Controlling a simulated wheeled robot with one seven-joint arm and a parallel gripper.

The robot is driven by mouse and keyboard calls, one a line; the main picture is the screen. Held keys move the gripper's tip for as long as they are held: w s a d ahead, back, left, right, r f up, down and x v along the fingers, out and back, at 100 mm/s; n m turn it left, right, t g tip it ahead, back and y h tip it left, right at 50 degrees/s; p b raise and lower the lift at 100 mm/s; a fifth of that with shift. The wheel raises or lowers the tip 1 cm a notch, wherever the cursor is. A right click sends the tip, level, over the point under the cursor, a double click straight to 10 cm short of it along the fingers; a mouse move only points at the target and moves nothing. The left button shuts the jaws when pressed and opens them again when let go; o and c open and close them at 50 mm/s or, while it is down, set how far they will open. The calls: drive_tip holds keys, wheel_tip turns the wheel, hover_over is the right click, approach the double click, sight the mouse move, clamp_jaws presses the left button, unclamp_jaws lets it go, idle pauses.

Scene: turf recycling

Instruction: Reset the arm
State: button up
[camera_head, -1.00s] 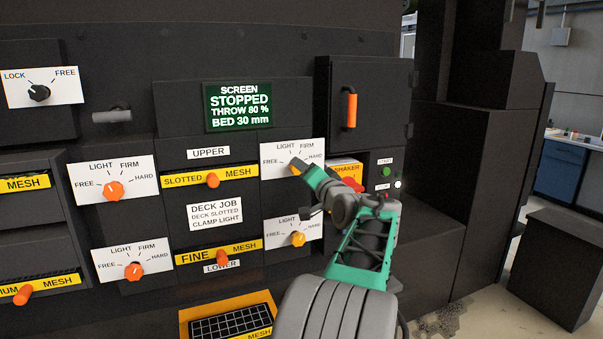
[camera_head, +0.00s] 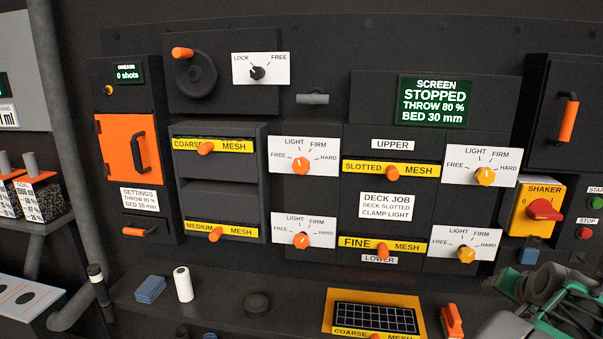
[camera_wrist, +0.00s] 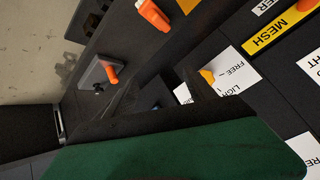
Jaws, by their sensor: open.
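My arm, green and grey, shows folded at the bottom right of the head view, with my gripper (camera_head: 548,300) partly in the picture and its fingertips hard to make out. It is open, holds nothing that I can see, and is in front of the ledge, below the shaker switch. In the wrist view a broad green surface (camera_wrist: 180,152) of my own arm end fills the lower part, and the panel appears turned on its side. The upper right clamp knob (camera_head: 486,176) is clear of my gripper.
The slotted mesh drawer (camera_head: 391,171) and fine mesh drawer (camera_head: 383,246) sit in the panel. The screen (camera_head: 435,101) reads STOPPED. The shaker switch (camera_head: 543,209) is at right.

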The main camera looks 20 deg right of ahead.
drive_tip(key=s+a+f+n+g+y+p, duration=0.1)
drive_tip(key=s+a+f+g+y, duration=0.25)
drive_tip(key=a, duration=0.55)
drive_tip(key=s+a+f+n+g+y, duration=0.15)
drive_tip(key=s+a+f, duration=0.25)
drive_tip(key=a+f, duration=0.4)
drive_tip(key=w+a+r+n+p, duration=0.1)
drive_tip(key=w+a+r+n, duration=0.2)
drive_tip(key=a, duration=0.8)
drive_tip(key=w+a+r+n+p, duration=0.1)
drive_tip(key=w+a+r+n, duration=0.2)
drive_tip(key=a, duration=0.8)
drive_tip(key=w+a+r+n+p, duration=0.1)
drive_tip(key=w+a+r+n, duration=0.2)
drive_tip(key=a, duration=0.8)
drive_tip(key=shift+a+n+t+y, duration=0.15)
drive_tip(key=shift+n+t+y, duration=0.25)
drive_tip(key=shift+n, duration=0.45)
